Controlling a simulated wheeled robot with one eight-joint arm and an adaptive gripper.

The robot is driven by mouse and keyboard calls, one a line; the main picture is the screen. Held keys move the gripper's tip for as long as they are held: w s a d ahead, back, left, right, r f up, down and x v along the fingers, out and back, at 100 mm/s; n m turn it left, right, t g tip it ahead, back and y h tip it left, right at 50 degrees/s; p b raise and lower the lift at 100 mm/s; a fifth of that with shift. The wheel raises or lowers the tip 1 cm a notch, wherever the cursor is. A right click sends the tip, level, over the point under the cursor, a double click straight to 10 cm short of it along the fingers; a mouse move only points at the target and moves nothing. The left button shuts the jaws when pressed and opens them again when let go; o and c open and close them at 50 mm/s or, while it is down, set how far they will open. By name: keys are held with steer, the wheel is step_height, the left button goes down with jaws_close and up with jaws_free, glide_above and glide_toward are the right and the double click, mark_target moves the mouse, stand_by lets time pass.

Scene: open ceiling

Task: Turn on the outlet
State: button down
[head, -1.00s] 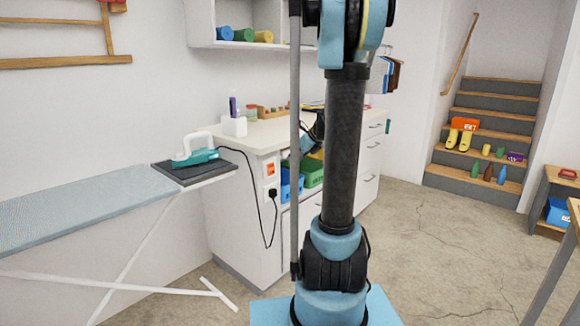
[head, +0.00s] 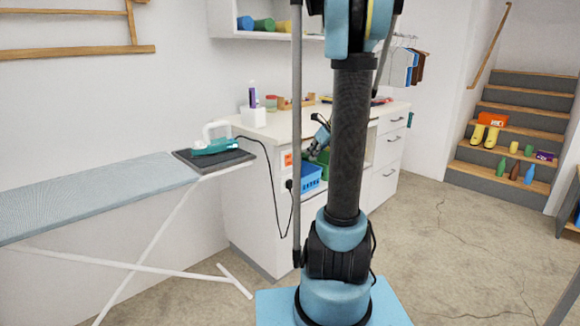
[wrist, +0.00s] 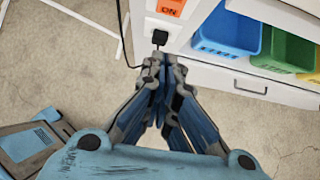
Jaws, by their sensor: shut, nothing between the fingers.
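The outlet is on the side of the white cabinet. Its orange switch (head: 287,160) shows in the head view above a black plug (head: 289,184) with a cord. In the wrist view, the orange switch (wrist: 170,7) at the top edge bears white letters like "ON" and is partly cut off. The black plug (wrist: 159,37) sits in the white socket plate below it. My gripper (wrist: 164,62) is shut and empty, its tips just below the plug in the picture; I cannot tell whether they touch it. My gripper (head: 318,143) also shows beside the cabinet, partly behind my arm.
The ironing board (head: 95,192) with a teal iron (head: 215,146) stands left of the cabinet. The iron's cord (head: 276,190) hangs by the outlet. Blue (wrist: 230,32) and green (wrist: 283,55) bins sit on the cabinet shelf. Open floor (head: 430,240) lies to the right.

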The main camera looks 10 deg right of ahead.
mark_target(288, 160)
steer(key=shift+w+f, duration=0.1)
steer(key=w+a+r+x, duration=0.1)
steer(key=x, duration=1.1)
steer(key=shift+w+a, duration=0.15)
steer(key=shift+w, duration=0.35)
steer(key=shift+a+r, duration=0.1)
steer(key=shift+r, duration=0.05)
steer(key=shift+w+a, duration=0.1)
steer(key=shift+a, duration=0.05)
